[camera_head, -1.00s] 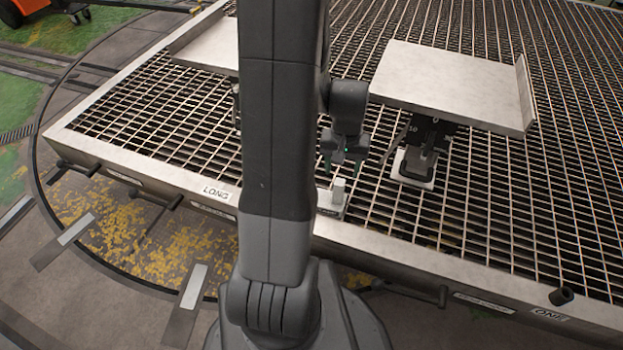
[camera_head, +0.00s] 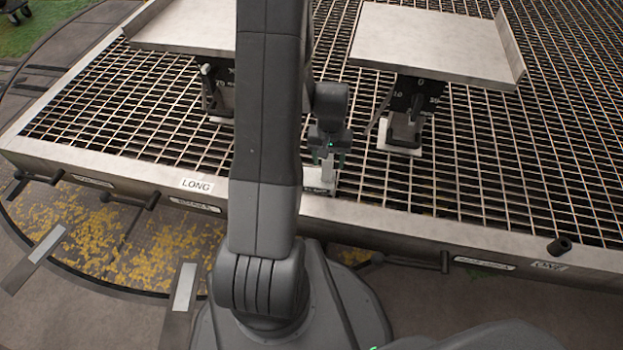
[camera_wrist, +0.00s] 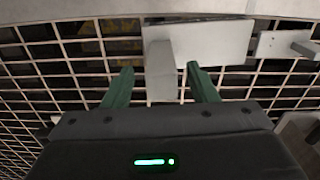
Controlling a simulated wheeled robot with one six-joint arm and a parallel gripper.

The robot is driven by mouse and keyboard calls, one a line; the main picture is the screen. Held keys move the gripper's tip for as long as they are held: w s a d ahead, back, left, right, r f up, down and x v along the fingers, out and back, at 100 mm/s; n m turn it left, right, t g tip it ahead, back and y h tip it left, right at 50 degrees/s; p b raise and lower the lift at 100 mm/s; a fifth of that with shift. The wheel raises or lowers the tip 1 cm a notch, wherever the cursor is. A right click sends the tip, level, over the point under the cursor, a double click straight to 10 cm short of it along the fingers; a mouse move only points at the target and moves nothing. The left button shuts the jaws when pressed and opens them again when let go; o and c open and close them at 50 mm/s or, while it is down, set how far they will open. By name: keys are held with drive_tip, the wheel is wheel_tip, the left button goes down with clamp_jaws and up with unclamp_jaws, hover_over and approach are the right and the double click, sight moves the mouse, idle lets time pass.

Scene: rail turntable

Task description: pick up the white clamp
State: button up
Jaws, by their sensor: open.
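The white clamp (camera_head: 319,180) sits on the metal grating near the front rim, partly hidden by my arm in the head view. In the wrist view, the white clamp (camera_wrist: 218,42) shows as a flat pale plate with an upright block. My gripper (camera_head: 330,158) is open just above it. In the wrist view, the green fingers of my gripper (camera_wrist: 159,72) stand on either side of the upright block, apart from it. I cannot tell how deep the block sits between them.
Two tilted metal plates on stands, one at right (camera_head: 435,45) and one at left (camera_head: 185,25), rise behind the clamp. A pale rim (camera_head: 420,228) borders the grating (camera_head: 480,185) in front. Another pale piece (camera_wrist: 285,45) lies at right in the wrist view.

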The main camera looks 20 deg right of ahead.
sight(327, 167)
wheel_tip(327, 167, down, 4)
drive_tip(key=shift+a+r+b, duration=0.1)
drive_tip(key=shift+b, duration=0.55)
clamp_jaws()
